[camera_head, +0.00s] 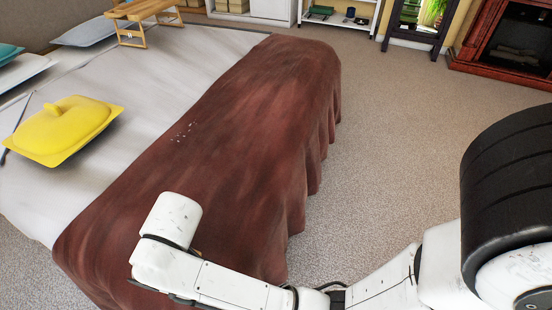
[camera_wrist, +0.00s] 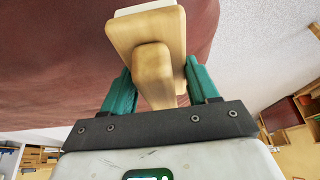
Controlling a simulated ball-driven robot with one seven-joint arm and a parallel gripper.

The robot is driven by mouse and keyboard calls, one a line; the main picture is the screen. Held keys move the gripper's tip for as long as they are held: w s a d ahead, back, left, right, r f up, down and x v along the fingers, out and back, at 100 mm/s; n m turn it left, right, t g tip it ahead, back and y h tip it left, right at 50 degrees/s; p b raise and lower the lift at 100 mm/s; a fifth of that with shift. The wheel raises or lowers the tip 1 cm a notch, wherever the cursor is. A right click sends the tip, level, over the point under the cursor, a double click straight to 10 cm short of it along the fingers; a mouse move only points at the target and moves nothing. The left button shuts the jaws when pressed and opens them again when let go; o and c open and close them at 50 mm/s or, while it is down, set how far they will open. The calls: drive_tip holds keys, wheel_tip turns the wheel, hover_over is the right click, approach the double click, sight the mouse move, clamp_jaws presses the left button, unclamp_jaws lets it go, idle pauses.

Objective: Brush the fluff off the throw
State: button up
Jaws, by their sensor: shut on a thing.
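A dark red-brown throw (camera_head: 235,120) lies across the end of the bed and hangs down its right side. Several small pale bits of fluff (camera_head: 184,132) lie in a patch on it, near its left edge. In the wrist view my gripper (camera_wrist: 160,78) has its teal fingers on either side of the wooden handle of a brush (camera_wrist: 145,32), shut on it. A strip of pale bristles shows at the brush's far edge. The throw also fills much of the wrist view (camera_wrist: 50,80). In the head view my arm hides the gripper, over the near part of the throw.
A wooden bed tray (camera_head: 140,12) and pillows (camera_head: 88,33) are farther back. Carpet (camera_head: 400,130) to the right is clear. A dark red fireplace (camera_head: 505,45) stands at the back right.

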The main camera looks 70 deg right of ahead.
drive_tip(key=shift+r+p, duration=2.05)
drive_tip(key=shift+p, duration=0.1)
drive_tip(key=p+v, duration=0.1)
drive_tip(key=p, duration=0.3)
drive_tip(key=shift+r, duration=0.35)
drive_tip(key=p, duration=0.3)
drive_tip(key=s+r+p, duration=0.1)
drive_tip(key=p, duration=0.2)
drive_tip(key=shift+s+r, duration=0.15)
drive_tip(key=shift+r, duration=0.15)
drive_tip(key=shift+s+p, duration=0.25)
drive_tip(key=shift+p, duration=0.65)
